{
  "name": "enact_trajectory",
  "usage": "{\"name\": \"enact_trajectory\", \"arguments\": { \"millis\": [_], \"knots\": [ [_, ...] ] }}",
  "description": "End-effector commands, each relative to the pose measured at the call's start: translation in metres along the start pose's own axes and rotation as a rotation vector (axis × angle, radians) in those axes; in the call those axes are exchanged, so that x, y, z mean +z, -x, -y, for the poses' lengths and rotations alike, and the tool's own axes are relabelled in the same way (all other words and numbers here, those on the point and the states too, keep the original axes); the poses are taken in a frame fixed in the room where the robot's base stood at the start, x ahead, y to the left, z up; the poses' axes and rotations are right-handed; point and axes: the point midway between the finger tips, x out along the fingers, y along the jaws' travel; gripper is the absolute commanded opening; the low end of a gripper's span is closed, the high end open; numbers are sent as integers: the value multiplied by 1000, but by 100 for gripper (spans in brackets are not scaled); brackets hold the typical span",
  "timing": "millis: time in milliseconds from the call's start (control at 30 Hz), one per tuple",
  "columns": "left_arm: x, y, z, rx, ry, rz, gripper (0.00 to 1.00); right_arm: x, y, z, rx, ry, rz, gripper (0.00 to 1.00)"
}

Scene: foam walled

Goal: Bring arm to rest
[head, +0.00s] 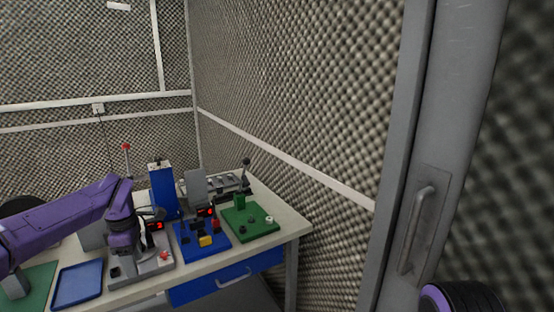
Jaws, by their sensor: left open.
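My left arm (60,225) is purple and reaches in from the left over the workbench. Its gripper (136,248) hangs down, open, above a grey fixture (152,268) with a red knob. I see nothing between its fingers; the small, dark picture hides whether the fingertips touch the fixture. My right gripper is not in view.
The bench (288,222) holds a blue tray (78,284), a blue board (214,241) with small blocks, a green board (262,229), a tall blue box (163,190) and grey devices. Foam walls (290,80) stand behind; a door handle (416,228) is at right.

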Motion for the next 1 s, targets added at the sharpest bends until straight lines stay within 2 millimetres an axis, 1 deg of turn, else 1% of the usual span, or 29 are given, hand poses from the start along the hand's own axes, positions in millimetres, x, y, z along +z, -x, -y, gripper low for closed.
{"name": "enact_trajectory", "arguments": {
  "millis": [267, 333, 433, 467, 567, 667, 700, 767, 800, 867, 900, 967, 1000],
  "knots": [
    [-13, -2, -9, 76, 189, -48, 53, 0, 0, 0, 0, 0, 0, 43],
    [-16, -6, -12, 114, 223, -85, 53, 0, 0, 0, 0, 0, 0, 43],
    [-18, -18, -14, 185, 258, -167, 53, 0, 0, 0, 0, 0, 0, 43],
    [-17, -24, -14, 214, 260, -201, 53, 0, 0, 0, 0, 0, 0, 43],
    [-10, -50, -11, 324, 237, -321, 53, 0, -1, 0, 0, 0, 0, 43],
    [4, -91, 1, 455, 139, -440, 53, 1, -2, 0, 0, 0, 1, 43],
    [12, -110, 10, 506, 79, -476, 53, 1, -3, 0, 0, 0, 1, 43],
    [23, -141, 28, 575, -31, -513, 53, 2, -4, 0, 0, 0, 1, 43],
    [31, -163, 44, 611, -117, -525, 53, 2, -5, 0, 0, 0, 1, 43],
    [41, -200, 75, 647, -267, -525, 53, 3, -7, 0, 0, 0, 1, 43],
    [46, -224, 101, 654, -373, -512, 53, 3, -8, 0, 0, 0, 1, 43],
    [47, -258, 144, 639, -530, -481, 53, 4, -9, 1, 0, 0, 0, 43],
    [45, -277, 175, 613, -629, -456, 53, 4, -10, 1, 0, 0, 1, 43]
  ]
}}
